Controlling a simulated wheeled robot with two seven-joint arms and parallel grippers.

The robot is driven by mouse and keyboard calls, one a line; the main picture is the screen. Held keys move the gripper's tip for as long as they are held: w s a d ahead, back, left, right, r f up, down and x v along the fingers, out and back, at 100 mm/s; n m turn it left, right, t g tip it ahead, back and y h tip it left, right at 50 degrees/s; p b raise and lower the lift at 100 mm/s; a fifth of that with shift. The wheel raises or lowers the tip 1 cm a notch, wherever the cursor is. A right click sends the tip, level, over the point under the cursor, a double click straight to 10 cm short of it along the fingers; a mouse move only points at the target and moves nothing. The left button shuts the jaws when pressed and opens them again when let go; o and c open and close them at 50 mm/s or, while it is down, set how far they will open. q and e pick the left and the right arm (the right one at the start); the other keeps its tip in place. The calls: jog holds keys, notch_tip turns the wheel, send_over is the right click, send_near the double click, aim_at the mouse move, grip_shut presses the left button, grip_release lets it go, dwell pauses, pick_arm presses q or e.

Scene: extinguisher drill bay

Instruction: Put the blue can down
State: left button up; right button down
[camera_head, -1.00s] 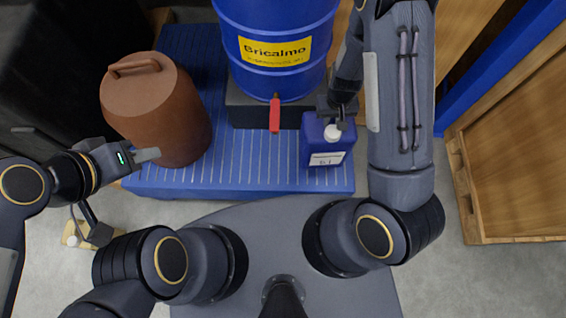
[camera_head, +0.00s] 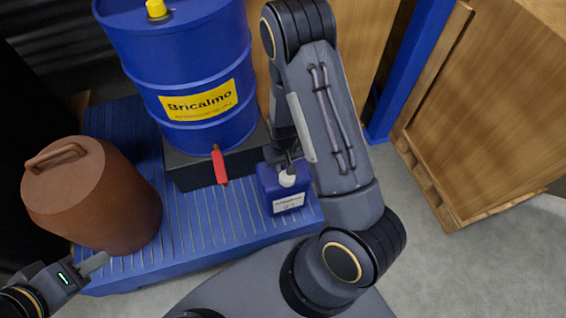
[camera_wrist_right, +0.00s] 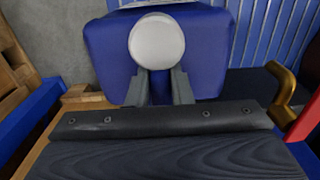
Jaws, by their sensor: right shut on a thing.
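The blue can (camera_head: 286,200), a small jerrycan with a white cap and a white label, is at the front right part of the blue slatted platform (camera_head: 215,228). I cannot tell whether its base touches the slats. My right gripper (camera_head: 287,163) is shut on the can's top, just behind the cap. In the right wrist view the can (camera_wrist_right: 210,50) fills the upper middle, with the gripper fingers (camera_wrist_right: 159,88) against it below the cap. My left gripper (camera_head: 94,265) is at the lower left, beside the brown container and away from the can; its finger gap is not clear.
A large blue drum (camera_head: 190,80) with a yellow label stands on a dark block (camera_head: 196,176) behind the can. A red-handled tap (camera_head: 219,165) sticks out in front. The brown lidded container (camera_head: 95,200) stands at left. A wooden crate (camera_head: 490,110) is at right. Slats between container and can are clear.

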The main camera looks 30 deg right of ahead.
jog(key=shift+f, duration=1.5)
jog(key=shift+f+b, duration=0.1)
jog(key=shift+b, duration=0.2)
jog(key=c, duration=1.3)
grip_release()
